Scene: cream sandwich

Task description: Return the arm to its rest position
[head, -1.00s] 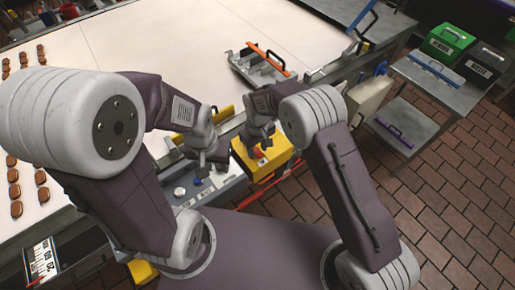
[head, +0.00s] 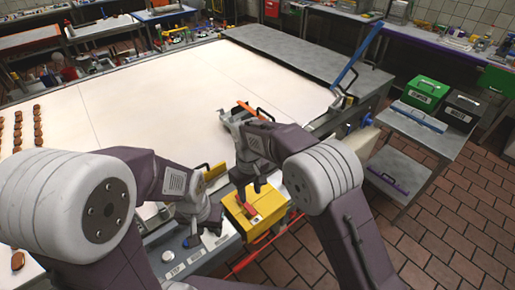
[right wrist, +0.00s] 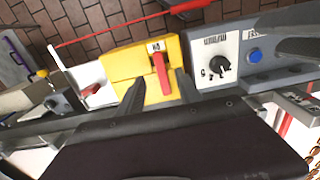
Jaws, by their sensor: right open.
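My right gripper (head: 256,187) points down above the yellow switch box (head: 272,205) at the table's front edge. In the right wrist view its two dark fingers (right wrist: 158,92) are apart with nothing held. The red switch handle (right wrist: 161,73) on the yellow box shows beyond and between them; I cannot tell whether they touch it. My left gripper (head: 203,222) hangs low over the control panel to the left of the box. Its fingers are small and dark, and its opening is unclear.
The grey control panel (head: 182,258) has a black knob (right wrist: 220,65) and a blue button (right wrist: 255,55). The broad pale table (head: 150,95) is mostly clear, with rows of brown biscuits (head: 38,125) at left. A metal side cart (head: 415,125) with green and black boxes stands at right.

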